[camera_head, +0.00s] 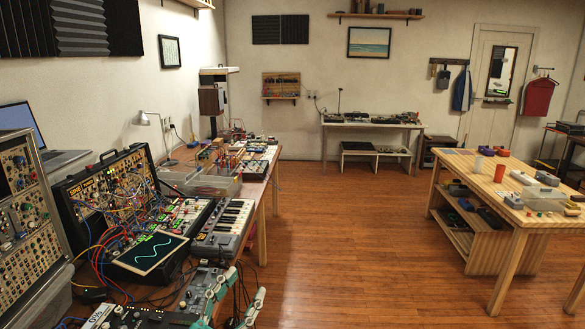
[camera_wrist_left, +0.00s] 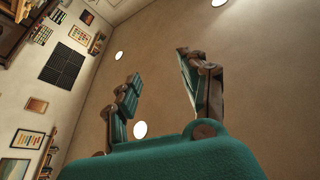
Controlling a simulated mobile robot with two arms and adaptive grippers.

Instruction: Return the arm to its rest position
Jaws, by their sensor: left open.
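My left gripper (camera_head: 246,281) shows at the bottom of the head view, in front of the near end of the synth bench. Its two green-and-grey fingers point up and stand apart with nothing between them. In the left wrist view the open fingers (camera_wrist_left: 158,64) rise from the green palm, with a bare surface and round lights behind them. My right gripper is in neither view.
The bench at the left holds a patched modular case (camera_head: 108,188), a screen with a wave trace (camera_head: 150,252) and a keyboard (camera_head: 228,225). Cables hang near the gripper. A wooden table (camera_head: 487,176) stands right. The floor (camera_head: 340,235) between them is clear.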

